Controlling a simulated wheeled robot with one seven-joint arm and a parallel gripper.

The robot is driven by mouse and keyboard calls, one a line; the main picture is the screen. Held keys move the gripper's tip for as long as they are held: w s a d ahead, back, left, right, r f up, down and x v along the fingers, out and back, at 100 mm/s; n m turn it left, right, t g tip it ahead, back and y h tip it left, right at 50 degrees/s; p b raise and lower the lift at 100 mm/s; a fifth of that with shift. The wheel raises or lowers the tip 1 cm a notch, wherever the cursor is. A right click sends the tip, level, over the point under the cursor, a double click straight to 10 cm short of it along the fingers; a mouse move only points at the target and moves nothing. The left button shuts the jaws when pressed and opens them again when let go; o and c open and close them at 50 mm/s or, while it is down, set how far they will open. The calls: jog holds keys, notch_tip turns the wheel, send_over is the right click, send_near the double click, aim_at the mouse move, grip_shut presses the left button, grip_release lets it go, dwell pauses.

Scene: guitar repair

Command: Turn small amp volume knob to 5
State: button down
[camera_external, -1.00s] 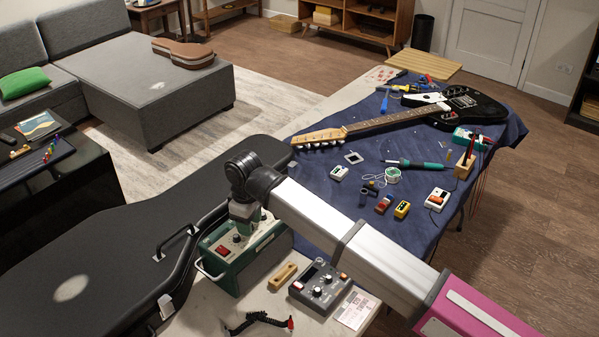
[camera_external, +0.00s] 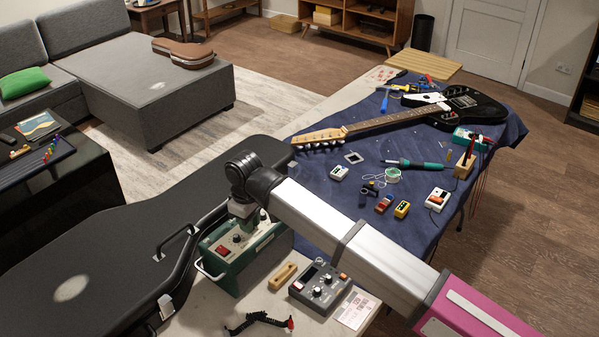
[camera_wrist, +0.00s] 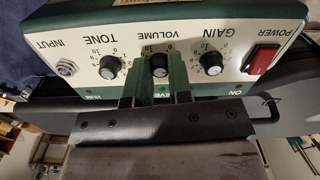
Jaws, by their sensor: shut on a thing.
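The small amp (camera_external: 243,262) is a green box with a pale control panel, standing on the near end of the table in the external view. In the wrist view its panel (camera_wrist: 188,62) appears upside down. The black VOLUME knob (camera_wrist: 159,67) with a silvery face sits between the TONE knob (camera_wrist: 109,67) and the GAIN knob (camera_wrist: 212,64). My gripper (camera_wrist: 159,76) is shut on the VOLUME knob, one green finger on each side. The setting is too small to read. In the external view, my gripper (camera_external: 241,208) is above the amp's panel, its fingertips hard to see.
A red POWER switch (camera_wrist: 263,59) and an INPUT jack (camera_wrist: 67,68) flank the knobs. A black guitar case (camera_external: 120,245) lies close left of the amp. A wooden block (camera_external: 283,273) and a grey pedal (camera_external: 320,288) stand to its right.

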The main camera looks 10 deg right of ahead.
jog(key=m, duration=1.2)
jog(key=shift+r+m, duration=0.1)
jog(key=shift+m, duration=2)
jog(key=c, duration=1)
grip_release()
jog(key=shift+c, duration=0.2)
notch_tip(320, 180, up, 11)
